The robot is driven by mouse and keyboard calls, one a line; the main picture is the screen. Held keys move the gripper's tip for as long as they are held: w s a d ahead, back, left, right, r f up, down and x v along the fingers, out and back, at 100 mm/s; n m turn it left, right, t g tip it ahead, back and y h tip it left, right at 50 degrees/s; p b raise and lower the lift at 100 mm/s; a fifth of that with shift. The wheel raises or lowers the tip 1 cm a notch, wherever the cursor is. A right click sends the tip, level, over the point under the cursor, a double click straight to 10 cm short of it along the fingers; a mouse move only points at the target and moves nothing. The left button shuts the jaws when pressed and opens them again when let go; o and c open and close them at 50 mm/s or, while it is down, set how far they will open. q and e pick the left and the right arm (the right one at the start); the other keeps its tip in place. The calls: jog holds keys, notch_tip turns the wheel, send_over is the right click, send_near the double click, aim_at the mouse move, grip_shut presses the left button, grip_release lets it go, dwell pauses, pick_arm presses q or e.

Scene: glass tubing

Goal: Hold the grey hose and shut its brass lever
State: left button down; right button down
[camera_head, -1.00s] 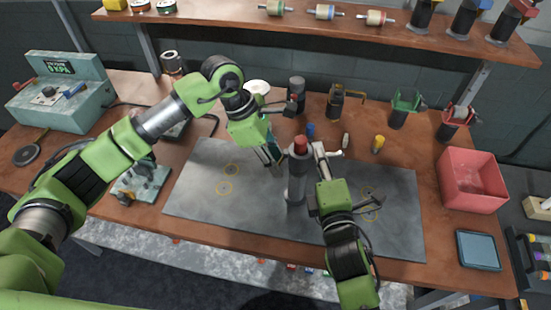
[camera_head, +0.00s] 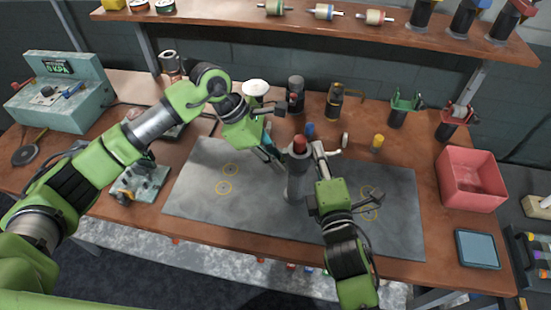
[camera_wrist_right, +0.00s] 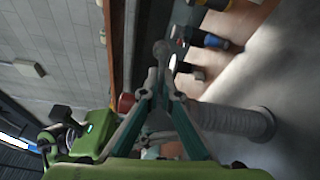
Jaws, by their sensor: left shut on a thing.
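The grey hose (camera_head: 296,184) stands upright on the grey mat, with a red top (camera_head: 300,145). Its ribbed body (camera_wrist_right: 238,121) lies across the right wrist view beyond my fingers. My left gripper (camera_head: 275,160) reaches the hose from the left and is shut on it; the contact itself is partly hidden. My right gripper (camera_head: 328,156) is just right of the hose's upper part. In the right wrist view its teal fingers (camera_wrist_right: 160,92) come together at the tips, with no held thing clear between them. I cannot make out the brass lever.
The grey mat (camera_head: 205,165) has free room left of the hose. Several small bottles and tools, such as a yellow-capped one (camera_head: 377,143), stand behind. A pink bin (camera_head: 470,180) and a blue tray (camera_head: 478,250) are right. A pressure box (camera_head: 60,95) is far left.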

pick_arm(q)
jog(key=c, duration=2.1)
grip_release()
jog(key=v, duration=1.2)
jog(key=shift+c, duration=0.2)
